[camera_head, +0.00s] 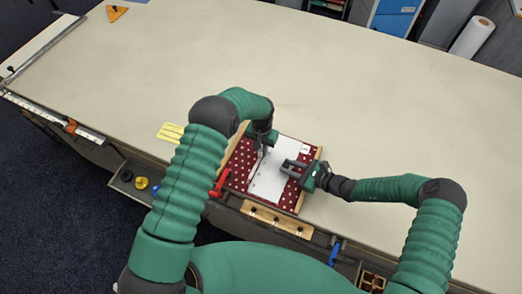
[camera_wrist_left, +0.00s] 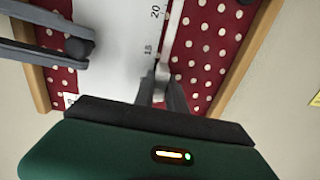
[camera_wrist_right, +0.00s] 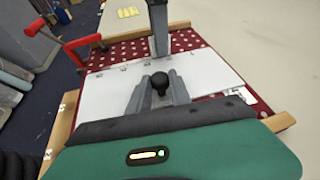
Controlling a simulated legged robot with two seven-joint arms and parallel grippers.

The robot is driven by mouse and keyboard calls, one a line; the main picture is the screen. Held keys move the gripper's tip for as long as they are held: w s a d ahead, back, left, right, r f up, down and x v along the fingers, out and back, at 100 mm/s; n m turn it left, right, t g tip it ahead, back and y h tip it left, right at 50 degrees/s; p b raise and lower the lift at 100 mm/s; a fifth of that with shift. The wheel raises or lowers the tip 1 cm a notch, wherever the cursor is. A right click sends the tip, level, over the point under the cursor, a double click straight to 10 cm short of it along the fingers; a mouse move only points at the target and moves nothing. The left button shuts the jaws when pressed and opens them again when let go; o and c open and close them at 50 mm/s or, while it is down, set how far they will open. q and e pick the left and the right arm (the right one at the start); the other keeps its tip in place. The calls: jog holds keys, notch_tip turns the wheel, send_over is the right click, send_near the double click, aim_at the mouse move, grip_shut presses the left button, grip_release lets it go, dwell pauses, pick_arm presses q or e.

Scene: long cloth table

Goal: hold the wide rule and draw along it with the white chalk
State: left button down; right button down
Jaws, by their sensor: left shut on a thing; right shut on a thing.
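The wide rule (camera_head: 268,184) is a white plate with numbers along one edge, lying flat on a red cloth with white dots (camera_head: 240,165). My right gripper (camera_wrist_right: 160,88) is shut on the rule's black knob (camera_wrist_right: 160,80); the knob also shows in the left wrist view (camera_wrist_left: 78,48). My left gripper (camera_wrist_left: 160,82) is shut, pointing down at the rule's numbered edge near the 15. The white chalk is mostly hidden between its fingers. A pale strip (camera_wrist_left: 174,32) runs beside that edge; I cannot tell whether it is chalk or a drawn line.
Wooden strips (camera_wrist_left: 245,60) border the cloth. A red clamp (camera_head: 220,183) sits at its left side. Yellow strips (camera_head: 170,132) lie left of my left arm. A wooden block with holes (camera_head: 278,218) is at the table's front edge.

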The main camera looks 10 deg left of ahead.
aim_at(246, 185)
pick_arm(q)
jog(key=shift+w+d, duration=0.15)
jog(key=shift+w, duration=0.85)
jog(key=shift+w+d, duration=0.15)
jog(key=shift+w, duration=0.8)
jog(key=shift+s+a+f, duration=0.1)
jog(key=shift+s+a, duration=0.4)
jog(key=shift+s, duration=2.5)
jog(key=shift+s+a+r, duration=0.1)
jog(key=shift+s+a, duration=0.4)
jog(key=shift+s, duration=2.5)
jog(key=shift+s+a+f, duration=0.1)
jog(key=shift+s+a, duration=0.4)
jog(key=shift+s, duration=2.5)
notch_tip(246, 185, up, 7)
pick_arm(e)
jog(key=c, duration=1.1)
grip_release()
